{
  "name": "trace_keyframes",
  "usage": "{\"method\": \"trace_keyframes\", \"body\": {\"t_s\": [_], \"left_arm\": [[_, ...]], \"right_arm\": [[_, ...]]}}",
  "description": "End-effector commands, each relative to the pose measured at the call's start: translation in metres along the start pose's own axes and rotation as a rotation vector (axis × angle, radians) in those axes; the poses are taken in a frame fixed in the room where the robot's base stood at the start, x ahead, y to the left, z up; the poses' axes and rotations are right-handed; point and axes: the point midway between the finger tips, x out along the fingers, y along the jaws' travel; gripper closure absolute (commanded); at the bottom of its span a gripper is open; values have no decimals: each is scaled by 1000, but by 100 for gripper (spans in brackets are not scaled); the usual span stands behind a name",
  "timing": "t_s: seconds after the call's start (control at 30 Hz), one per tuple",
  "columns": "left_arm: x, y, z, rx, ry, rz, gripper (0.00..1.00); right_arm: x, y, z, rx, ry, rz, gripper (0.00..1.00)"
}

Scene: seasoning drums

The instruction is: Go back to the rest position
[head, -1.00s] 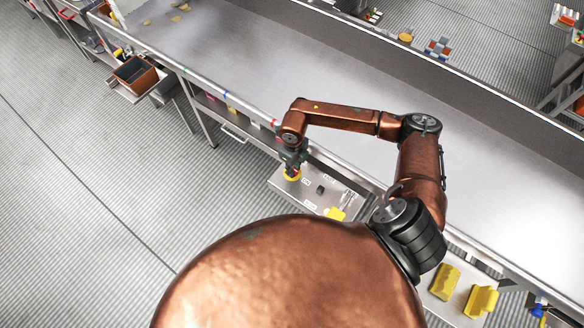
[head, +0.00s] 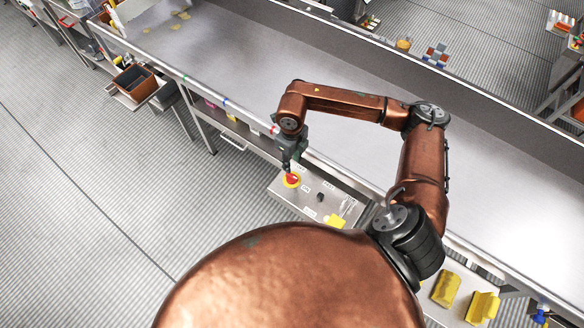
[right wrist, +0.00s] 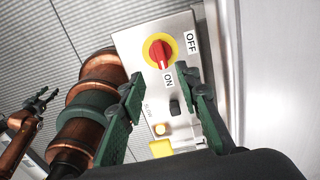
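My right gripper (head: 289,168) hangs just above a red rotary switch (head: 292,180) on a yellow disc, on a metal control panel (head: 275,186) beside the conveyor. In the right wrist view, its two green fingers (right wrist: 160,92) are apart with nothing between them. The red switch (right wrist: 160,54) lies beyond the fingertips, and its handle points toward the ON label (right wrist: 168,80). The OFF label (right wrist: 190,43) is to its right. My left gripper (right wrist: 42,101) shows small at the left of the right wrist view, its fingers seemingly apart and empty. The head view does not show it.
The long metal conveyor trough (head: 300,60) runs beside the panel, close to my right arm. A black knob (right wrist: 174,107) and a yellow part (right wrist: 161,148) are also on the panel. Yellow blocks (head: 446,288) lie at lower right. Floor at left is open.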

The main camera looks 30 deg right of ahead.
Motion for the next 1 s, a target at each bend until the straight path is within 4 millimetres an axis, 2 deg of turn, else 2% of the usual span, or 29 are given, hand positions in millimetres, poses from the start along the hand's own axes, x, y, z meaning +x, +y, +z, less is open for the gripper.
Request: {"method": "trace_keyframes", "body": {"t_s": [0.2,0.8,0.87,0.93,1.0], "left_arm": [[0,0,0,0,0,0,60],[0,1,-1,0,0,1,60],[1,1,-1,0,0,1,60],[1,1,-1,0,0,1,60],[2,1,0,0,0,1,60]], "right_arm": [[-18,0,0,0,0,0,70],[-18,2,1,-1,-1,7,70],[-15,10,6,-6,-7,32,70],[-8,27,19,-14,-27,92,70],[1,56,40,-27,-61,190,70]]}}
